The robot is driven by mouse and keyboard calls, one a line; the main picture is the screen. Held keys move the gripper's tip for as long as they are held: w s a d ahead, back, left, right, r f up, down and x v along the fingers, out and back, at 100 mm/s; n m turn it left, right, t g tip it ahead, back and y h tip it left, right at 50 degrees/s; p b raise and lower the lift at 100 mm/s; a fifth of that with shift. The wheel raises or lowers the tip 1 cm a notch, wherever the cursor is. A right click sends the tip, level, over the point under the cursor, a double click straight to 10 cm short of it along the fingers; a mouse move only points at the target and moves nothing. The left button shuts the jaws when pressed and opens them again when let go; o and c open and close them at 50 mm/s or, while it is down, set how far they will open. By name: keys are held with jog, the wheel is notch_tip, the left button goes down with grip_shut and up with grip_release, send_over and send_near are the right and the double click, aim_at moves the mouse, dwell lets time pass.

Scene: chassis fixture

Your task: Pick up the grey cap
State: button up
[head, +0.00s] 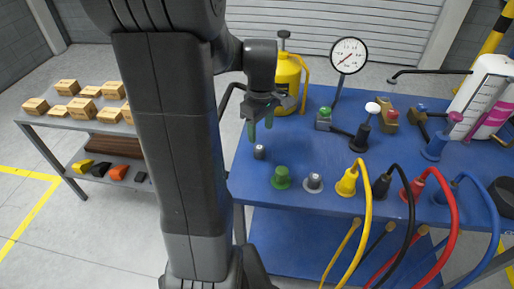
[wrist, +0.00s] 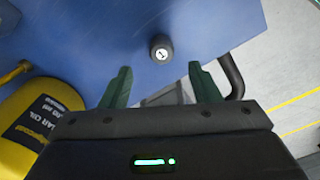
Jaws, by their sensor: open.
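A small grey cap (head: 259,151) stands upright near the left edge of the blue table (head: 246,184). In the wrist view the cap (wrist: 161,47) shows from above as a dark round knob with a pale marked top. My gripper (head: 260,127) is above the cap, pointing down, with green fingers. In the wrist view my gripper (wrist: 160,71) is open and empty, and the cap appears just beyond the fingertips, roughly centred between them. The fingers are apart from the cap.
A green fitting (head: 282,177) and a grey fitting (head: 313,183) stand to the right of the cap. A yellow oil can (head: 286,85) is behind my gripper; it also shows in the wrist view (wrist: 40,115). Coloured hose plugs and a gauge (head: 348,56) stand further right.

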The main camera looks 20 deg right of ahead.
aim_at(259, 147)
notch_tip(259, 147, down, 8)
jog(key=shift+w+a+f, duration=0.15)
grip_shut()
dwell(0.5)
